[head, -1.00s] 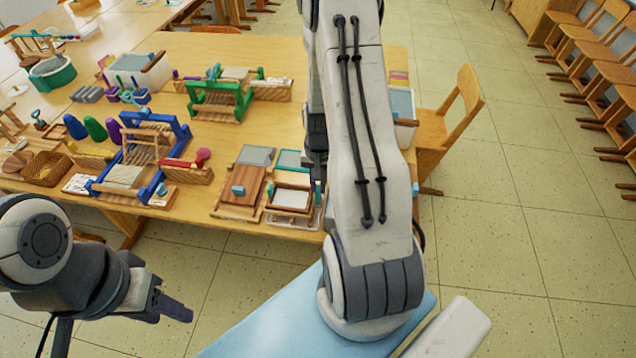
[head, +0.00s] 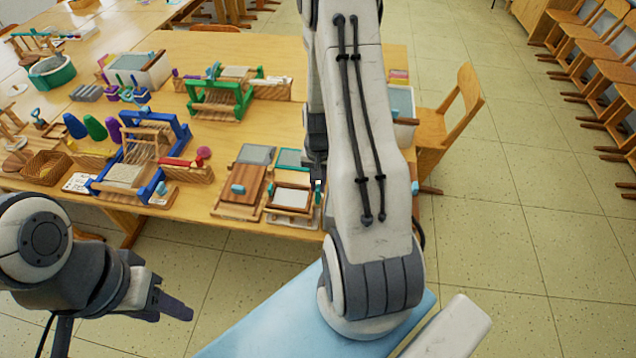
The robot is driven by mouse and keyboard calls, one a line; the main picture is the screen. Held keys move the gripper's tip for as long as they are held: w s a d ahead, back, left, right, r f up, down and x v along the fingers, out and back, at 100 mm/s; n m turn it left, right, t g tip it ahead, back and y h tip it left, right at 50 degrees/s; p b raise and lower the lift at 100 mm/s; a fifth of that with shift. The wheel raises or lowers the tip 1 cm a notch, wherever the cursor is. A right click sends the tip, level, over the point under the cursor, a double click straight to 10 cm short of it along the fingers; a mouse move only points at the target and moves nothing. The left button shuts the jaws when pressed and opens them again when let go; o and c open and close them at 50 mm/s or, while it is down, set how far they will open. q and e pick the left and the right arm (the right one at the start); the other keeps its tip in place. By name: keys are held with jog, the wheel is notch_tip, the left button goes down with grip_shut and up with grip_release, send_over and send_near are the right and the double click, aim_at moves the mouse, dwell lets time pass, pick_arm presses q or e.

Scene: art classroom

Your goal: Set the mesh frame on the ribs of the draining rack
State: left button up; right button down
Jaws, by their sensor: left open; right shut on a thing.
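A wooden frame with a pale mesh-like panel (head: 292,198), which looks like the mesh frame, is at the front right of the table. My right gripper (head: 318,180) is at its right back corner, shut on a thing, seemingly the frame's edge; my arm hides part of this. A teal tab shows just below the fingertips. The draining rack is hard to make out; its ribs are not clearly visible, and I cannot tell whether the frame rests on anything. My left gripper (head: 172,308) is open and empty, in front of the table and well away from the frame.
A wooden board with a blue handle (head: 242,187) lies left of the frame. A teal-edged panel (head: 291,158) lies behind it. A blue loom (head: 145,150) and a green loom (head: 222,95) stand further left. A water tub (head: 402,103) is behind my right arm.

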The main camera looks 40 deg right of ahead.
jog(key=shift+f, duration=0.15)
jog(key=shift+f+b, duration=0.4)
jog(key=shift+f, duration=0.5)
dwell(1.1)
dwell(0.3)
jog(key=c, duration=0.8)
grip_release()
jog(key=shift+o, duration=0.2)
notch_tip(320, 180, up, 10)
jog(key=b, duration=0.1)
jog(key=shift+r, duration=0.25)
